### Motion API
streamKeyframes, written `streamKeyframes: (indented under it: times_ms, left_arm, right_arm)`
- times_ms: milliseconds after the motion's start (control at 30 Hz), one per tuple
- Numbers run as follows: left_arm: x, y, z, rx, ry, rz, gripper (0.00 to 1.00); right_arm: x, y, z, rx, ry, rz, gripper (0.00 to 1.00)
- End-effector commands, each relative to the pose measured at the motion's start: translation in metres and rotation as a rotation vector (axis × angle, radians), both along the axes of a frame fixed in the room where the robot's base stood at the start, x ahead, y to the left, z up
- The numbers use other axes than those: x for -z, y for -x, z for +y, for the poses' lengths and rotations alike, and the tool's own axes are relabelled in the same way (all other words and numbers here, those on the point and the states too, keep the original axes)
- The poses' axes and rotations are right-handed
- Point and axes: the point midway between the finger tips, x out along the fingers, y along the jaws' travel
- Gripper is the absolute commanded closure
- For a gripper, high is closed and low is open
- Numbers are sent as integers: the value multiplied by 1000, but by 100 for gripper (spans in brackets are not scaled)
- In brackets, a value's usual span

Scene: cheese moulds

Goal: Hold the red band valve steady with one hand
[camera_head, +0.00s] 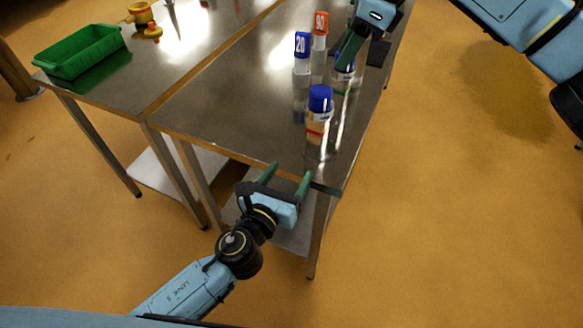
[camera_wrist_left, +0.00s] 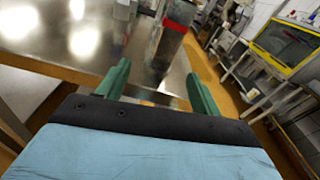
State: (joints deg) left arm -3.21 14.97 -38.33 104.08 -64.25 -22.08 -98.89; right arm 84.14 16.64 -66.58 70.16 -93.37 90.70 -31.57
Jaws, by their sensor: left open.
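A clear vessel with a blue cap and a red band (camera_head: 319,127) stands upright near the front end of the steel table. It is the only thing with a red band that I make out. In the left wrist view its red band (camera_wrist_left: 177,25) shows beyond the fingers, with the top cut off. My left gripper (camera_head: 287,176) is open and empty at the table's front edge, apart from the vessel and nearer to me. Its two green fingers (camera_wrist_left: 158,74) are spread. My right gripper (camera_head: 350,48) is further back, beside or above a second blue-capped vessel (camera_head: 343,75); its jaw gap is hidden.
A blue "20" marker (camera_head: 302,45) and a red "90" marker (camera_head: 320,25) stand behind the vessel. A green crate (camera_head: 80,52) and a yellow fitting (camera_head: 141,14) are on the left table. The steel top (camera_head: 225,105) left of the vessel is clear.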

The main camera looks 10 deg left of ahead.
Motion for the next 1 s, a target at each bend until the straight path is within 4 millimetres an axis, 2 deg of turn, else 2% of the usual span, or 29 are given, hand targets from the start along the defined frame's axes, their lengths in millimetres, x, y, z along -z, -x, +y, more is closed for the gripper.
streamKeyframes:
  times_ms: [33, 100, 267, 367, 800, 1000]
  left_arm:
    - [-12, 1, -4, 11, -33, -42, 35]
    - [-23, 2, -7, 19, -65, -80, 35]
    - [-31, -4, -12, 23, -93, -111, 35]
    - [-31, -17, -16, 23, -93, -111, 35]
    - [-31, -96, -45, 23, -89, -107, 35]
    - [-30, -116, -52, 22, -90, -107, 35]
  right_arm:
    - [0, 0, 0, 0, 0, 0, 64]
    - [0, 0, 0, 0, 0, 0, 64]
    - [0, 0, 0, 0, 0, 0, 64]
    - [0, 0, 0, 0, 0, 0, 64]
    - [0, 0, 0, 0, 0, 0, 64]
    - [0, 0, 0, 0, 0, 0, 64]
